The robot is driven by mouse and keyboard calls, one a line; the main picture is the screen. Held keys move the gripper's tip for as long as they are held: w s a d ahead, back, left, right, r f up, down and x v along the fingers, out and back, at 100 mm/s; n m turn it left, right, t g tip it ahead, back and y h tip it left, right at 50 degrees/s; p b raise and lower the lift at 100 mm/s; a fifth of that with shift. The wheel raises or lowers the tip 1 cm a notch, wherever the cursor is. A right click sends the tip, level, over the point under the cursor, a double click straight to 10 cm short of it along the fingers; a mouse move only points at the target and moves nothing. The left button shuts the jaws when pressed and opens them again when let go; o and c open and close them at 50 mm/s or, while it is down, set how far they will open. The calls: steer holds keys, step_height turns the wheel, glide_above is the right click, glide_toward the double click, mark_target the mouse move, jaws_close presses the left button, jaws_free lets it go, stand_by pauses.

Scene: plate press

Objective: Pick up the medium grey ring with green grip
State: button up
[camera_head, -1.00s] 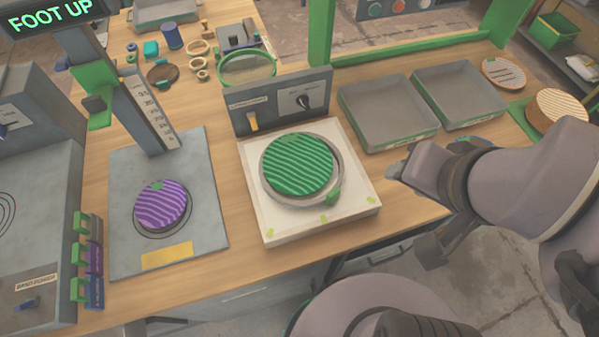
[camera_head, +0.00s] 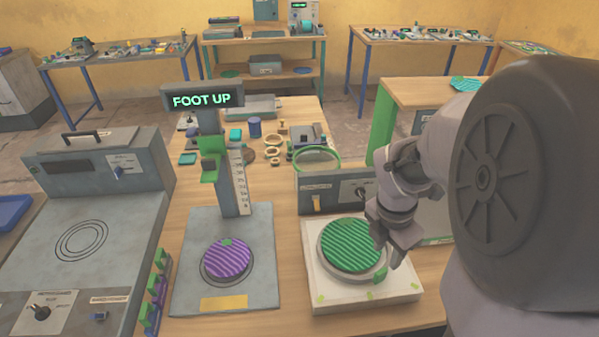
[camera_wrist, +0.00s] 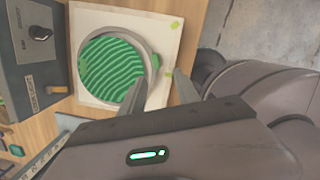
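The grey ring (camera_head: 340,276) lies on a white square block around a green striped disc (camera_head: 352,245). Its small green grip (camera_head: 380,276) is at the lower right of the ring. My gripper (camera_head: 390,246) hangs above the right side of the block, close to the ring. In the wrist view my gripper's two fingers (camera_wrist: 160,92) are apart with nothing between them. There the ring (camera_wrist: 147,42) lies beyond the left finger, with its green grip (camera_wrist: 156,62) facing the gap. The left finger covers a bit of the ring's lower edge.
A panel with a knob (camera_head: 335,187) stands behind the white block (camera_head: 330,294). To the left are a purple striped disc (camera_head: 227,258) on a grey plate (camera_head: 187,285) and a press column reading "FOOT UP" (camera_head: 205,101). Several small rings lie farther back.

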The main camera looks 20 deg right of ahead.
steer(key=b, duration=0.2)
glide_above(381, 271)
steer(key=s+a, duration=0.1)
step_height(381, 271, down, 5)
steer(key=f+b, duration=0.1)
steer(key=f, duration=0.1)
steer(key=f+b, duration=0.1)
steer(key=w+d+f+b, duration=0.1)
steer(key=f, duration=0.1)
steer(key=shift+f, duration=0.3)
steer(key=shift+r, duration=0.15)
steer(key=shift+s, duration=0.1)
steer(key=shift+c, duration=0.9)
jaws_close()
